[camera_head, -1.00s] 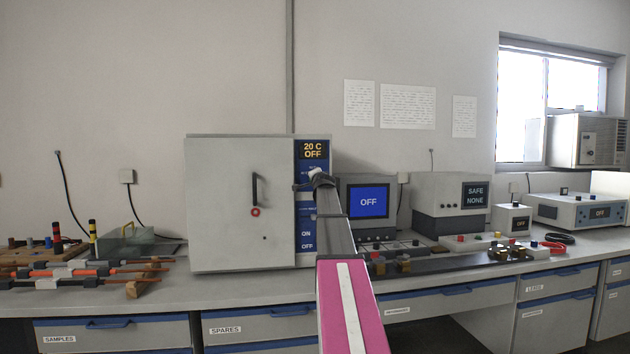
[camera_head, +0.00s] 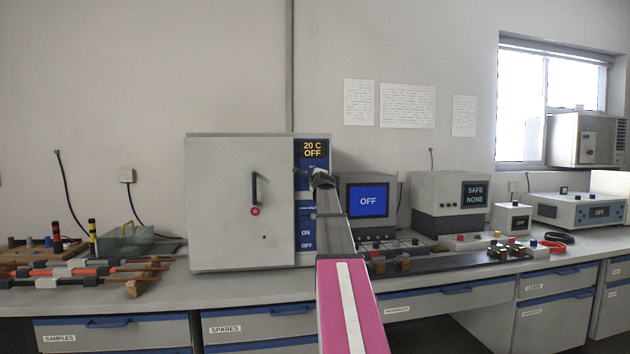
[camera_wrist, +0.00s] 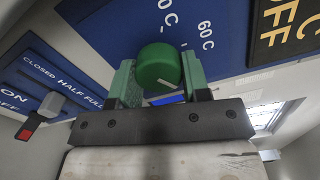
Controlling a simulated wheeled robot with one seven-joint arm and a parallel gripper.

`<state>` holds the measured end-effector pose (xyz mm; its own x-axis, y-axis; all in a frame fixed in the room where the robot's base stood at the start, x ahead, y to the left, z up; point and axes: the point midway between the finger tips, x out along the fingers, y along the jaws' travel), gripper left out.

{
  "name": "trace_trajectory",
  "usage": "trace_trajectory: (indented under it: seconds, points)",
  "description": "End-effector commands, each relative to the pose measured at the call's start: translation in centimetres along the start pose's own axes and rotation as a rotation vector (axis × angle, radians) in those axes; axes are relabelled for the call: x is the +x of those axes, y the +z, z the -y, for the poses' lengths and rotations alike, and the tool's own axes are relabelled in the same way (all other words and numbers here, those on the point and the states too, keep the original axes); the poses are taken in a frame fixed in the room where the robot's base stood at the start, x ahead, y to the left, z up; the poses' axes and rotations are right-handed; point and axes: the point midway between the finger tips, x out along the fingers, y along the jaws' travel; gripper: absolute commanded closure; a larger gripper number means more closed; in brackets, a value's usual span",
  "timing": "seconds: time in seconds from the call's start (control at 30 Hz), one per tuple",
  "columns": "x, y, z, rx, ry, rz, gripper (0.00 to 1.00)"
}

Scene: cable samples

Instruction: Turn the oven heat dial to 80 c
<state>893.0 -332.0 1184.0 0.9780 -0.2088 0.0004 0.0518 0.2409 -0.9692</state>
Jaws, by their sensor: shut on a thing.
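The oven (camera_head: 225,205) is a pale grey box on the bench in the head view, with its door shut. Its display (camera_head: 313,149) reads 20 C and OFF. The heat dial (camera_wrist: 158,64) shows in the wrist view as a round green knob on the blue panel, with a 60 C mark to its right and a partly hidden mark above. My gripper (camera_wrist: 157,80) has its two green fingers on either side of the knob, shut on it. In the head view my gripper (camera_head: 304,180) is at the oven panel, and my arm hides the dial there.
In the wrist view a pale vent knob (camera_wrist: 52,103) sits by CLOSED, HALF and FULL marks, and a red switch (camera_wrist: 24,134) is near ON and OFF. A blue-screened unit (camera_head: 367,202) stands close right of my arm. Cable samples (camera_head: 80,272) lie left of the oven.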

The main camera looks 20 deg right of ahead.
Motion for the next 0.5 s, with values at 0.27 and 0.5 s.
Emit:
trace_trajectory:
  seconds: [0.27,0.5]
  points:
    - [-0.05,-0.04,-0.11,0.029,0.002,0.000,0.80]
    - [-0.06,-0.04,-0.12,0.031,0.002,0.000,0.80]
